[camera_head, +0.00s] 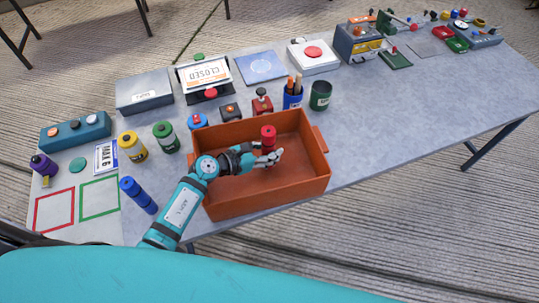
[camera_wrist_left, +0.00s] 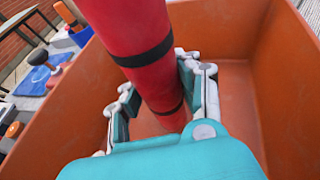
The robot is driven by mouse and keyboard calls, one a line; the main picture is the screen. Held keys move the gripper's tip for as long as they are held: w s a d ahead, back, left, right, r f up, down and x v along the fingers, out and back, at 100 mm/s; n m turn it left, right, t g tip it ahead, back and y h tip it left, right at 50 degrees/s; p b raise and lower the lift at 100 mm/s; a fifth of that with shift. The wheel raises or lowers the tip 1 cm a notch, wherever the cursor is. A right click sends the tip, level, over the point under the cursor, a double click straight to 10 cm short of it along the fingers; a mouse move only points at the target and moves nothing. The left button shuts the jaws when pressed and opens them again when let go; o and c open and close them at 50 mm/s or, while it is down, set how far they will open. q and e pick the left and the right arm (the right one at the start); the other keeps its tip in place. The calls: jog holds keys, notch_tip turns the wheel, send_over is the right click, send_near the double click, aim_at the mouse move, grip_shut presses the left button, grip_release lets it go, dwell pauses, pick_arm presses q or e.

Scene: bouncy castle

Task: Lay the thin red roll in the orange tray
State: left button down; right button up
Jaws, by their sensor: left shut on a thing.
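The thin red roll (camera_head: 268,136) stands roughly upright in my left gripper (camera_head: 270,158), over the inside of the orange tray (camera_head: 313,185). In the left wrist view the roll (camera_wrist_left: 135,40) is red with black bands, slightly tilted, and passes between the two fingers of the left gripper (camera_wrist_left: 160,100), which are shut on it. The tray's orange floor and walls (camera_wrist_left: 285,60) surround it there. Whether the roll's lower end touches the tray floor is hidden. My right gripper is in neither view.
A blue roll (camera_head: 138,195) lies left of the tray. Yellow (camera_head: 132,146) and green (camera_head: 166,137) rolls stand behind it. A blue pen cup (camera_head: 292,93) and a dark green cup (camera_head: 320,95) stand behind the tray. The table right of the tray is clear.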

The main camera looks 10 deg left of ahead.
pick_arm(q)
notch_tip(320, 180, down, 2)
jog(key=shift+f, duration=0.25)
jog(key=c, duration=1.3)
grip_release()
jog(key=o, duration=0.4)
jog(key=shift+s+a+r, duration=0.1)
jog(key=shift+r, duration=0.1)
jog(key=b+v, duration=0.1)
jog(key=v, duration=0.6)
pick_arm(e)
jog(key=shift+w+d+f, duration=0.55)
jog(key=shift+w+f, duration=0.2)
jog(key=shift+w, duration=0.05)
pick_arm(q)
jog(key=shift+s, duration=0.1)
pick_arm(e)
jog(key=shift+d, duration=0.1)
pick_arm(q)
jog(key=shift+r, duration=0.1)
